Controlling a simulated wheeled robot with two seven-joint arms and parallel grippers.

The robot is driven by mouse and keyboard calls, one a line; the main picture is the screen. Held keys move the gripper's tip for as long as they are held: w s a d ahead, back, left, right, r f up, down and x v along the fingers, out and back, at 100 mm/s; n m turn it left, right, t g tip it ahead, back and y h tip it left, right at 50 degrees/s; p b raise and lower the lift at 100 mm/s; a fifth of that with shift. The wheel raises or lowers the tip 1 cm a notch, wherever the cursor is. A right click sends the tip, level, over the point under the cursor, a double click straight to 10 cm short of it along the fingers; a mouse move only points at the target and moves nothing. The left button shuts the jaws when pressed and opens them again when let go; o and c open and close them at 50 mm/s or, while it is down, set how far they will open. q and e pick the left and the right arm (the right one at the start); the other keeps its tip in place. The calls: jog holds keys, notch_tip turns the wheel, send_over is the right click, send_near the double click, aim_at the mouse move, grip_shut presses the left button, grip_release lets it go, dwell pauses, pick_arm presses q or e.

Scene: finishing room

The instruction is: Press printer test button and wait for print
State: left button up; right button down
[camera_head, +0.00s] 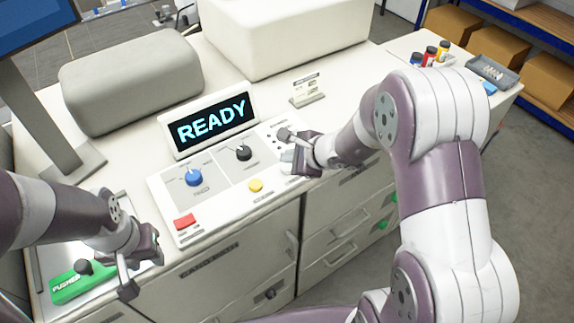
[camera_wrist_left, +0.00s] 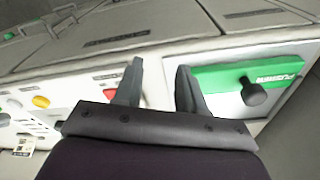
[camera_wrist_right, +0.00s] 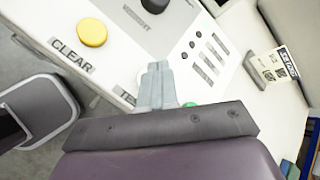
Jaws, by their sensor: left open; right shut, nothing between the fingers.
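The printer's control panel (camera_head: 225,185) has a display (camera_head: 212,125) that reads READY in cyan. My right gripper (camera_head: 292,166) is shut and empty over the panel's right end. In the right wrist view its closed fingers (camera_wrist_right: 157,72) partly cover a label starting "TE". A green button (camera_wrist_right: 190,104) shows partly beside the fingers; most of it is hidden, and I cannot tell whether they touch it. A yellow button (camera_wrist_right: 92,32) marked CLEAR is to the left. My left gripper (camera_wrist_left: 158,72) is open and empty near the green PUSHER part (camera_wrist_left: 245,78).
The panel also has a blue knob (camera_head: 194,177), a black knob (camera_head: 243,153) and a red button (camera_head: 185,221). A small card stand (camera_head: 307,92) is behind the panel. Bottles (camera_head: 430,55) and a grey tray (camera_head: 491,72) are at the far right. Drawers (camera_head: 345,235) lie below.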

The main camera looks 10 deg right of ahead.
jog(key=shift+f, duration=0.1)
dwell(0.5)
jog(key=shift+f+b, duration=0.35)
jog(key=shift+b, duration=0.35)
jog(key=shift+f+b, duration=0.35)
jog(key=shift+b, duration=0.15)
dwell(0.4)
jog(key=shift+r+p, duration=0.5)
jog(key=shift+r, duration=0.3)
notch_tip(320, 180, up, 5)
jog(key=p, duration=0.4)
